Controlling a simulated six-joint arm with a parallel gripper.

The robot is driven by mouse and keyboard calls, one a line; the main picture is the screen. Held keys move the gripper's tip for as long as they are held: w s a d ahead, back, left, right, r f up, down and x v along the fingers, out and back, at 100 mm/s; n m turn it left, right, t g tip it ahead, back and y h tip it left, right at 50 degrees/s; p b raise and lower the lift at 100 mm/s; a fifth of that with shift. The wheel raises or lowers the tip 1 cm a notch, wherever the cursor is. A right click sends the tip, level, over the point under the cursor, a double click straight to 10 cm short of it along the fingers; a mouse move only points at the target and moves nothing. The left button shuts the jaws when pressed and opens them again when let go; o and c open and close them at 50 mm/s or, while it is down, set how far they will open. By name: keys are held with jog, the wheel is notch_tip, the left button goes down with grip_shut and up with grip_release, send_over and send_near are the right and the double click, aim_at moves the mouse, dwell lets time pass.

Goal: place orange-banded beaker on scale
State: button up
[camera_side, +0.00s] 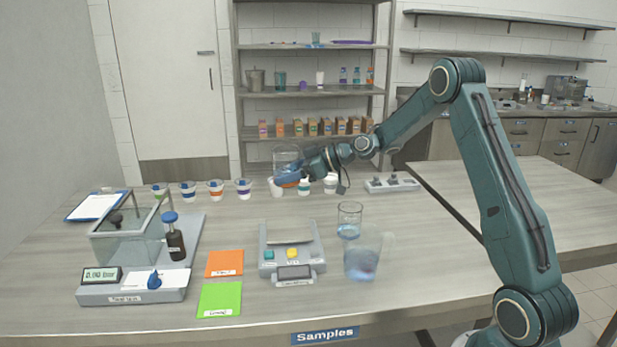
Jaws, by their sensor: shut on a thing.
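My gripper (294,172), with blue fingers, is shut on a clear beaker (286,153) above the back of the table. A little orange shows low by the fingers, so it looks like the orange-banded beaker; the fingers hide most of its lower part. The beaker looks about upright. A grey device with a flat top plate and green and yellow buttons, which looks like the scale (309,256), stands at the table's middle, in front of and below my gripper. Its plate looks bare.
A glass-walled balance (105,248) with a display stands at left, beside a dark bottle (175,243). Orange (224,263) and green (219,299) cards lie left of the scale. Two clear beakers (349,219) (362,262) stand right of it. Banded cups (216,189) line the back.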

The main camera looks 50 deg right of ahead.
aim_at(290, 228)
jog(key=shift+f, duration=6.9)
jog(key=shift+f, duration=0.1)
jog(key=o, duration=1.1)
jog(key=v, duration=1.2)
